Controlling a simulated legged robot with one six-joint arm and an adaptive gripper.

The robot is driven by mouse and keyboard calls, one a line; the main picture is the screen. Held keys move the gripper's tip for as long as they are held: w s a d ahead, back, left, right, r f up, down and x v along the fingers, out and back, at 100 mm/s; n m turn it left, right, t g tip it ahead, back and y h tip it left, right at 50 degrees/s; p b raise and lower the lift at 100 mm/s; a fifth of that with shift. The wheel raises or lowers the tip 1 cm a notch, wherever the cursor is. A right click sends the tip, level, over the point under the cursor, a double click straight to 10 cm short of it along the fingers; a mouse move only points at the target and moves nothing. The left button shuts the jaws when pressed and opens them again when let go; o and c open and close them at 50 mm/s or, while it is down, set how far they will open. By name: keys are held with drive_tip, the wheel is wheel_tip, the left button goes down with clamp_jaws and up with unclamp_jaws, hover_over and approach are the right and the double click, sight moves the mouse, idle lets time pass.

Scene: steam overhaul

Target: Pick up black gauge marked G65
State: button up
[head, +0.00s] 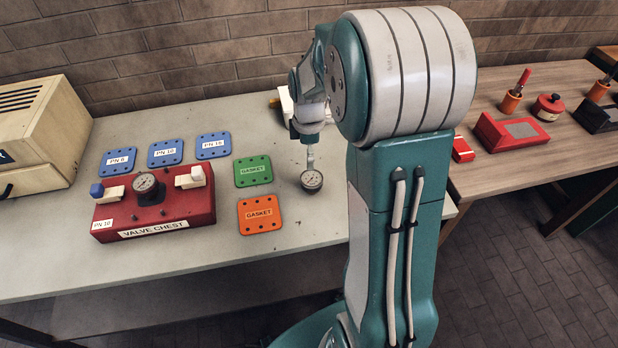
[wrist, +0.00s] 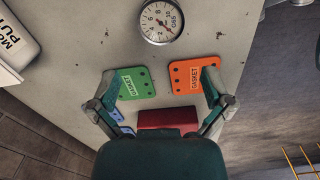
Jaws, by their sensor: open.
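The black gauge marked G65 has a white dial and a dark rim. It sits on the grey bench in the head view (head: 312,182) and at the top middle of the wrist view (wrist: 161,21). My gripper (wrist: 159,76) is open with nothing between its fingers. In the wrist view the gauge lies beyond the fingertips, apart from them. In the head view my gripper (head: 310,148) hangs just behind and above the gauge, partly hidden by my arm.
The red valve chest (head: 160,215) carries another gauge (head: 146,184). Green (head: 253,171) and orange (head: 259,214) gasket plates lie left of the G65 gauge; several blue plates (head: 165,153) lie behind. A white labelled box (wrist: 18,38) is near. The wooden table (head: 475,175) stands right.

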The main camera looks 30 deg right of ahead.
sight(311, 177)
drive_tip(key=shift+w+d+f, duration=0.1)
drive_tip(key=shift+d+f, duration=0.1)
drive_tip(key=shift+f, duration=0.25)
drive_tip(key=f, duration=1)
drive_tip(key=shift+s+d+f, duration=0.15)
drive_tip(key=shift+s+f, duration=0.05)
drive_tip(key=shift+f, duration=0.2)
drive_tip(key=c, duration=1)
